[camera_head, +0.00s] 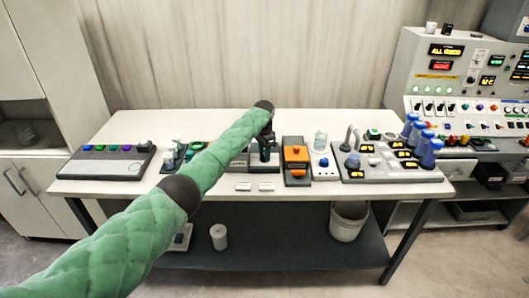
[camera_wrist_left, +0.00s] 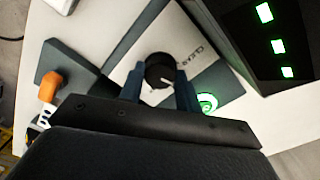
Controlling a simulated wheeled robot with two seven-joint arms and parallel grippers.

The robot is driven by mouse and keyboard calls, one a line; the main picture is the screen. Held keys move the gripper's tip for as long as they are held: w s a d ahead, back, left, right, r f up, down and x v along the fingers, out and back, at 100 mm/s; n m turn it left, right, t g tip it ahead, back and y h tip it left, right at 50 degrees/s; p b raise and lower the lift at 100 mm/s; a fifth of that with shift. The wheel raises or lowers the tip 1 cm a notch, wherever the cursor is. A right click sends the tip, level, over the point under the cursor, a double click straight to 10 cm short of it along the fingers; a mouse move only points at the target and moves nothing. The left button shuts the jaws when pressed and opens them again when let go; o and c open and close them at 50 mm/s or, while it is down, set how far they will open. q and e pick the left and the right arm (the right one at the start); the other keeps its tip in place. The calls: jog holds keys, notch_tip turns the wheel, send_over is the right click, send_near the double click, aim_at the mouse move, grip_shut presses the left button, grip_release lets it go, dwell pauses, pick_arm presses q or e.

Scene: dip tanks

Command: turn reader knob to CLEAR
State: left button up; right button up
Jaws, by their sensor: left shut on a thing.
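My left gripper (camera_head: 266,150) is over the middle of the table in the head view, reaching down at the reader (camera_head: 240,163), which the arm and gripper partly hide. In the left wrist view my left gripper (camera_wrist_left: 160,88) is shut on the black reader knob (camera_wrist_left: 159,68), with one dark blue finger on each side. The knob has a short white pointer line. The word CLEAR (camera_wrist_left: 188,53) is printed on the light panel beside it. A green lit ring symbol (camera_wrist_left: 207,102) shows next to the right finger. My right gripper is not in view.
An orange device (camera_head: 296,160) stands just right of the reader. A grey panel with blue-topped handles (camera_head: 395,174) is further right, and a button box (camera_head: 108,162) is at the far left. Two small white cards (camera_head: 243,187) lie at the table's front.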

pick_arm(q)
jog(key=n+p, duration=0.2)
jog(key=n, duration=0.3)
jog(key=shift+r, duration=0.1)
jog(key=shift+n+p, duration=0.8)
jog(key=shift+n, duration=1.1)
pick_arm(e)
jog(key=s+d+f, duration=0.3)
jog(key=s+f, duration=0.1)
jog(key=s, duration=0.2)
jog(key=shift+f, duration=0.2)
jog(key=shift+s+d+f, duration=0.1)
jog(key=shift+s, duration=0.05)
pick_arm(q)
jog(key=o, duration=1)
jog(key=shift+r+b, duration=0.35)
jog(key=shift+r, duration=0.05)
notch_tip(320, 180, up, 5)
jog(key=shift+a+r+b, duration=0.1)
jog(key=shift+b, duration=0.8)
jog(key=shift+r, duration=0.8)
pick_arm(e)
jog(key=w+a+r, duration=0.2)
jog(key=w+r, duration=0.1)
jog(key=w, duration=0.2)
